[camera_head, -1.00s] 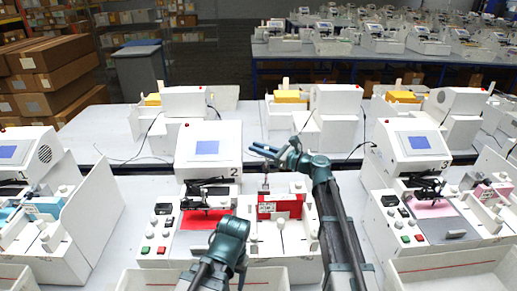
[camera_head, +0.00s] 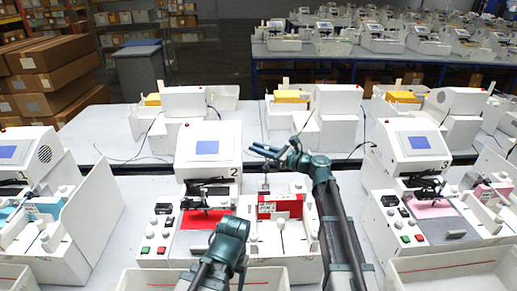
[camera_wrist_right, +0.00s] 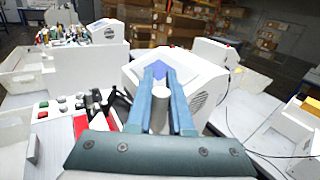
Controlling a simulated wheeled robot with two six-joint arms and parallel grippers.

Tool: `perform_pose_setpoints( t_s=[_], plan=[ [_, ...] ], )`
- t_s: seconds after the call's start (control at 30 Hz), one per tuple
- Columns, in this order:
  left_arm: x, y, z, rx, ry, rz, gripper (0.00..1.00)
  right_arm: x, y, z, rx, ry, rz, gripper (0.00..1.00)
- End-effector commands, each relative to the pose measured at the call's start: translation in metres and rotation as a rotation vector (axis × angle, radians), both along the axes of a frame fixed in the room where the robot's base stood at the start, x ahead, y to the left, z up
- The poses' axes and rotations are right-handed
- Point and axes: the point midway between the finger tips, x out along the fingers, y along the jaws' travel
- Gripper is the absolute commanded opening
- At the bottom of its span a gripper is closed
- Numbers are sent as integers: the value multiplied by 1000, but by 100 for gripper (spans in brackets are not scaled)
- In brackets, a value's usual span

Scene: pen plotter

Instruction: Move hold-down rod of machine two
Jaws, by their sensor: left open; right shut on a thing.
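Machine two (camera_head: 208,158), a white unit with a blue screen and a "2" on its face, stands in the middle of the head view. My right gripper (camera_head: 265,151) is above its right half, fingers pointing left. In the right wrist view my right gripper (camera_wrist_right: 159,75) is shut on a pale cylinder, which appears to be the hold-down rod (camera_wrist_right: 160,93). In the head view a thin grey rod part (camera_head: 265,184) shows below the fingers, above the red block (camera_head: 281,206). My left gripper (camera_head: 233,228) is open and empty in front of the red sheet; its fingertips are hard to make out.
A red sheet (camera_head: 203,218) lies on machine two, with a dark clamp (camera_head: 207,196) over it. Red and green buttons (camera_head: 153,250) sit at its front left. White bins (camera_head: 447,270) line the front edge. Machine three (camera_head: 412,150) stands to the right.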

Motion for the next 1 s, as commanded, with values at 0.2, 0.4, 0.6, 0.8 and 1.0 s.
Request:
perform_pose_setpoints(
  t_s=[0.2,0.4,0.6,0.8,1.0],
  plan=[
    [0,0,-1,0,0,0,64,-1,0,-1,0,-5,-1,0],
    [0,0,-13,0,0,0,64,-13,0,-4,2,-67,-1,0],
    [0,0,-35,0,0,1,64,-36,0,-9,3,-205,0,0],
    [0,0,-58,0,0,2,64,-59,0,-15,1,-356,0,0],
    [0,0,-79,0,0,3,64,-76,0,-22,1,-483,0,0]
  ],
)
